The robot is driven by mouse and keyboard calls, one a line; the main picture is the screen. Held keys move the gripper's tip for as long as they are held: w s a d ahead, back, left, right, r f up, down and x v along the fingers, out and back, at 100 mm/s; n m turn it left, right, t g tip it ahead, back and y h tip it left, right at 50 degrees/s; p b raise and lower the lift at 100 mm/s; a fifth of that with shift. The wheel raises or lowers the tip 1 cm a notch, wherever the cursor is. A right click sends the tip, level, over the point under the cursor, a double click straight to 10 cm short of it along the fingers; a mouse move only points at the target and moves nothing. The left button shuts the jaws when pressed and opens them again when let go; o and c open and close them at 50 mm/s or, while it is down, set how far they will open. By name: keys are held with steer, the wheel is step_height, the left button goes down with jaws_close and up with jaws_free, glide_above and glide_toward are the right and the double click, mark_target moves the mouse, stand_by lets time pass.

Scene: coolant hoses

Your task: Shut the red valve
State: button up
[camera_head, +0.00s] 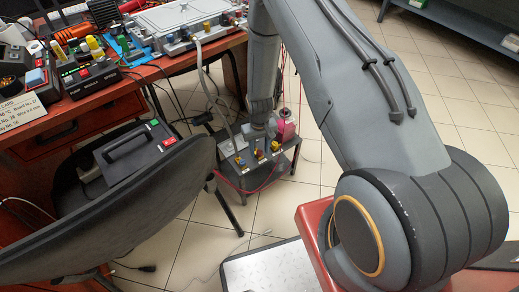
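A low dark box (285,163) stands on the floor by the desk, with several small yellow and orange valve handles on its top. My arm comes down from the top, and my gripper (257,138) is just above or behind the handles. Its fingers are too small and dark to tell whether they are open, or whether they touch a handle.
A pink-red container (286,127) with thin red tubes stands at the box's right rear. A grey hose (205,75) runs from the desk equipment toward the box. A dark chair (115,215) is in the left foreground. The desk (85,118) is at left. Tiled floor is free at right.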

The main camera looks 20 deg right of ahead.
steer(key=shift+r, duration=0.1)
steer(key=shift+r+p, duration=0.35)
steer(key=shift+r, duration=3.45)
step_height(320, 180, up, 10)
glide_above(259, 152)
steer(key=a, duration=0.1)
steer(key=s+a+r, duration=0.1)
steer(key=s+r, duration=0.2)
steer(key=r, duration=0.4)
steer(key=s+a+r, duration=0.1)
steer(key=s+r, duration=0.2)
steer(key=r, duration=0.3)
steer(key=s+a+r, duration=0.2)
steer(key=s+r, duration=1.3)
steer(key=s, duration=0.4)
steer(key=d+r+p, duration=0.5)
steer(key=r+p, duration=0.1)
steer(key=p, duration=0.6)
steer(key=shift+s+r+p, duration=0.25)
steer(key=shift+s+p, duration=0.1)
steer(key=shift+s, duration=0.05)
